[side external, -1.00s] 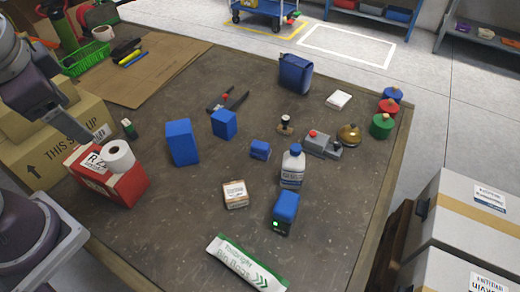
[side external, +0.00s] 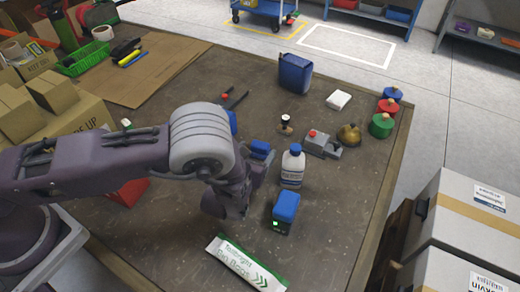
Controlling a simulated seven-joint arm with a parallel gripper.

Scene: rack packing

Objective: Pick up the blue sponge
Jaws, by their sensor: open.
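A small blue block (side external: 261,147), which looks like the blue sponge, lies on the dark table near its middle, left of the white bottle (side external: 293,166). My gripper (side external: 228,207) is low over the table, in front of and left of the blue block. My wrist covers part of the view, and the fingertips are hard to make out. The gripper is open, and the blue block still lies on the table. A blue-topped dark device (side external: 285,212) stands to the right of my gripper, apart from it.
A white and green pouch (side external: 246,262) lies at the front. My arm hides most of the red box (side external: 128,193). The right front table is clear.

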